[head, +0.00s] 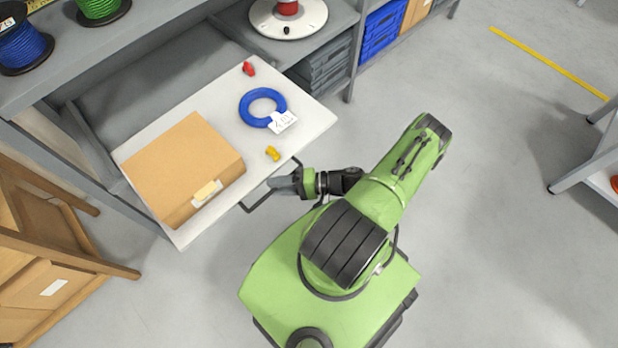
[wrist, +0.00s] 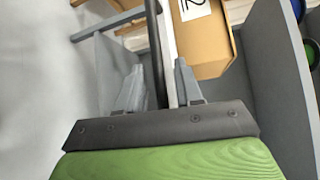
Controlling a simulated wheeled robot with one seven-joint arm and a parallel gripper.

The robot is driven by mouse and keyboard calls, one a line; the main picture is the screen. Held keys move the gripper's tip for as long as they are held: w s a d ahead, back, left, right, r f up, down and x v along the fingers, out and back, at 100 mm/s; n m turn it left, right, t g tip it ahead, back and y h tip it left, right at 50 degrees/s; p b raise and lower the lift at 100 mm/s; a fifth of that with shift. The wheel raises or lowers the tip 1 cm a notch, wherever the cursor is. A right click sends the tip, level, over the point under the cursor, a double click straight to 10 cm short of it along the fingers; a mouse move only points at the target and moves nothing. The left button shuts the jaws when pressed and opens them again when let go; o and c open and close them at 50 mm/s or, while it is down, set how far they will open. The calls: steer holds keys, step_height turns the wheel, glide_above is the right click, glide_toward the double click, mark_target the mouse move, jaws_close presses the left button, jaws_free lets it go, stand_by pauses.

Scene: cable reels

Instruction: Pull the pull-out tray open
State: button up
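The pull-out tray (head: 226,92), a white board, stands out from under the grey workbench. A dark bar handle (head: 256,202) runs along its front edge. My gripper (head: 279,184) is at the middle of this handle. In the wrist view the dark handle bar (wrist: 157,55) passes between the two grey fingers of my gripper (wrist: 159,85), which stand apart with gaps beside the bar. Part of the handle is hidden behind the fingers in the head view.
On the tray lie a cardboard box (head: 183,165), a blue cable coil (head: 246,105), a yellow piece (head: 273,153) and a red piece (head: 249,69). A wooden crate (head: 40,270) stands at lower left. Blue bins (head: 382,30) sit on the shelf. Floor (head: 500,250) to the right is clear.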

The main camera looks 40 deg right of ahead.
steer(key=v, duration=1.5)
steer(key=shift+s+d+p, duration=0.2)
steer(key=shift+s+p, duration=0.05)
steer(key=shift+p, duration=0.2)
steer(key=w+a+r+n+g+h, duration=0.25)
steer(key=w+r+g, duration=0.3)
steer(key=r, duration=0.55)
steer(key=w+a+r+n+g+h, duration=0.2)
steer(key=w+r+n+g+h, duration=0.3)
steer(key=r, duration=0.6)
steer(key=s+a+r+n+t+h, duration=0.1)
steer(key=s+a+r+t+h, duration=0.1)
steer(key=s+a+r, duration=0.45)
steer(key=s+a+r+n+t+h, duration=0.2)
steer(key=s+a+r+t, duration=0.1)
steer(key=a+r, duration=0.5)
step_height(320, 180, up, 14)
steer(key=d+p, duration=0.1)
steer(key=p, duration=1.2)
steer(key=shift+r+p, duration=0.2)
steer(key=shift+p, duration=0.1)
